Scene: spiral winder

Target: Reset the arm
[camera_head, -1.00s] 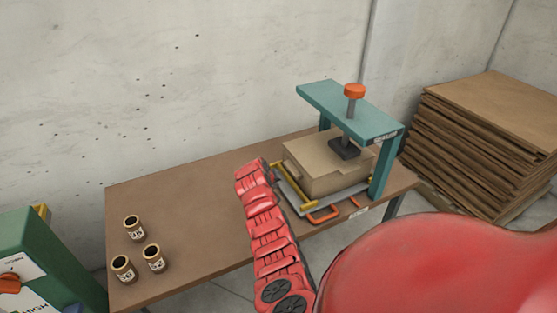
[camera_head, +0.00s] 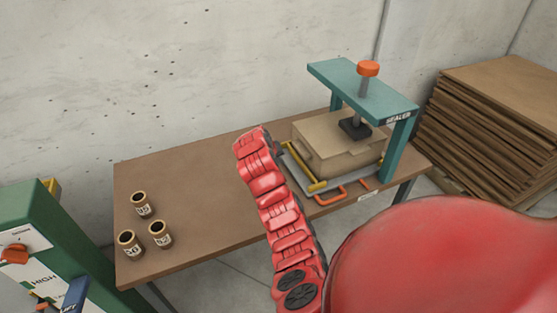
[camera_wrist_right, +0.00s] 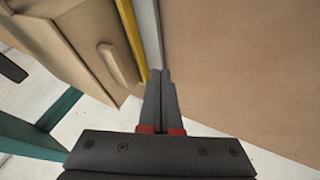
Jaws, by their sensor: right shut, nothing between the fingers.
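My right arm (camera_head: 270,195) reaches up from the lower middle of the head view, over the table's front edge and just left of the sealer. Its gripper is mostly hidden behind the red links there. In the right wrist view my right gripper (camera_wrist_right: 162,76) has its two fingers together with nothing between them. The fingers point at the edge of the sealer's grey tray, near its yellow bar (camera_wrist_right: 131,38). I cannot tell whether they touch it. My left gripper is not in view.
The teal sealer (camera_head: 398,150) holds a cardboard box (camera_head: 325,133) under its press. Several labelled jars (camera_head: 160,236) stand on the brown table (camera_head: 195,180), whose middle is clear. A green machine (camera_head: 50,235) is at left, a cardboard stack (camera_head: 480,130) at right.

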